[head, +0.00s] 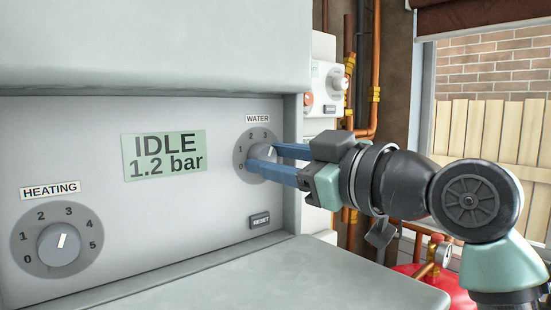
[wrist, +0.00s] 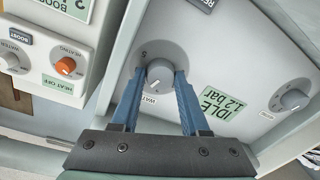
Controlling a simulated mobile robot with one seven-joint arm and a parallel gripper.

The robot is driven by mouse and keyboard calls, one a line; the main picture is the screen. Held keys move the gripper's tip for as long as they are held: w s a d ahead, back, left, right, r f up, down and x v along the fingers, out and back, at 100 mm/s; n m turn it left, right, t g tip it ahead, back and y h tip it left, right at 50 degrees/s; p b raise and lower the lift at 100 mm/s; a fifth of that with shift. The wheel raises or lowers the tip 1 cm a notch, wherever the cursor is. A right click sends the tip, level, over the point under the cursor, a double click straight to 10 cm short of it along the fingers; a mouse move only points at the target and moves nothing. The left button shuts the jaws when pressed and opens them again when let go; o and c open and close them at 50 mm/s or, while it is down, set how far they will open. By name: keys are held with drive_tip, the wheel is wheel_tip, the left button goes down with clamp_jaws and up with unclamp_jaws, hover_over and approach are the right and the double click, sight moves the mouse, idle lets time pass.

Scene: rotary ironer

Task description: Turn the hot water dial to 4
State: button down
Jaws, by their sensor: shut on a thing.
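The hot water dial, under the WATER label, is on the right of the grey panel. Its round grey plate (head: 241,152) shows the numbers 0 to 3 in the head view; the higher numbers are hidden by my gripper. In the wrist view its grey knob (wrist: 160,72) sits between my two blue fingers. The knob's white mark points up and slightly right in the head view; I cannot tell exactly which number it meets. My gripper (head: 264,160) reaches in from the right and is shut on the knob, one finger on each side.
A HEATING dial (head: 60,243) is at the lower left of the panel. A display (head: 164,155) reads IDLE 1.2 bar. A RESET button (head: 260,220) lies just below the water dial. A ledge (head: 250,278) juts out below; a hood (head: 150,45) overhangs above.

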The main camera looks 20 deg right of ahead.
drive_tip(key=shift+m, duration=0.4)
drive_tip(key=m, duration=0.3)
drive_tip(key=shift+m+p, duration=0.3)
drive_tip(key=shift+f+m+p, duration=0.1)
drive_tip(key=shift+m+p, duration=0.5)
drive_tip(key=shift+m, duration=1.7)
drive_tip(key=shift+t, duration=0.3)
drive_tip(key=shift+c, duration=2)
unclamp_jaws()
drive_tip(key=b+v, duration=0.5)
drive_tip(key=v, duration=0.8)
